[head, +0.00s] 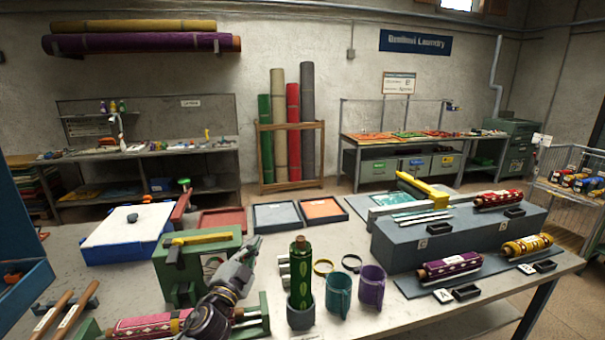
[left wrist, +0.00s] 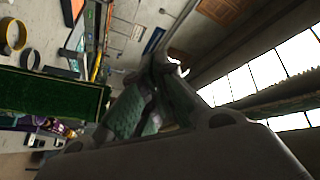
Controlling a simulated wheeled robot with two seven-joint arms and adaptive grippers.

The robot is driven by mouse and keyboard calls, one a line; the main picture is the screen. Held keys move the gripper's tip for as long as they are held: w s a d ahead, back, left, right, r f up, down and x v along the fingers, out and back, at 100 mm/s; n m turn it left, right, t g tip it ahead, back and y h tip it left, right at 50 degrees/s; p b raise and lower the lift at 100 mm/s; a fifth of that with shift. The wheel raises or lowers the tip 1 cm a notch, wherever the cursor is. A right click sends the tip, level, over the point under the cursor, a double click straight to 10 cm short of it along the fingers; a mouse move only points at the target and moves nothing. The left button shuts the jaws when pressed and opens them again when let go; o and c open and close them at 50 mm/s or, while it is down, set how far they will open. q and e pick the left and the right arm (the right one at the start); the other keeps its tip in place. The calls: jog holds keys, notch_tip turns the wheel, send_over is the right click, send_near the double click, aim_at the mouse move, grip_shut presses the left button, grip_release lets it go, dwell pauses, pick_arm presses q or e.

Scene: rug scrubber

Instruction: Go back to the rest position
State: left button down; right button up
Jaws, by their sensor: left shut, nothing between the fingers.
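My left gripper (head: 252,245) is over the workbench (head: 330,228), beside the green frame and to the left of the green patterned roll. Its fingers are shut with nothing between them; they also show closed together in the left wrist view (left wrist: 165,70). The green patterned roll (head: 301,262) stands upright in a grey cup (head: 300,312), apart from the fingers. A green surface (left wrist: 50,95), likely that roll, is close at the left of the left wrist view. My right gripper is not in view.
A green frame with a yellow-handled tool (head: 200,238) stands close left of my gripper. A teal cup (head: 338,295) and a purple cup (head: 371,288) stand to the right. A grey stepped stand (head: 400,240) holds patterned rolls. A red patterned roll (head: 150,326) lies at the front.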

pick_arm(q)
jog(key=s+a+f+n+g+y, duration=0.35)
jog(key=s+f+n, duration=0.2)
jog(key=f, duration=0.25)
jog(key=s+a+f+n+g+y, duration=0.3)
jog(key=s+a+f+n+g, duration=0.15)
jog(key=s+f, duration=0.35)
jog(key=s+f+n+g+h, duration=0.1)
jog(key=s+f+g, duration=0.35)
jog(key=s, duration=0.55)
jog(key=s+f+g+h, duration=0.1)
jog(key=s+f+g, duration=0.35)
jog(key=s, duration=0.45)
jog(key=s+f, duration=0.2)
jog(key=f, duration=1.6)
jog(key=s+f, duration=0.2)
jog(key=f, duration=1.5)
jog(key=s+a+f+g, duration=0.1)
jog(key=s+a+f, duration=0.1)
jog(key=s+f, duration=0.7)
jog(key=s+a+f, duration=0.2)
jog(key=s+f, duration=0.8)
jog(key=s, duration=0.2)
jog(key=shift+s+a+f+g+y+b, duration=0.2)
jog(key=shift+g+y+b, duration=0.1)
jog(key=shift+g+y, duration=0.1)
jog(key=shift+d, duration=0.1)
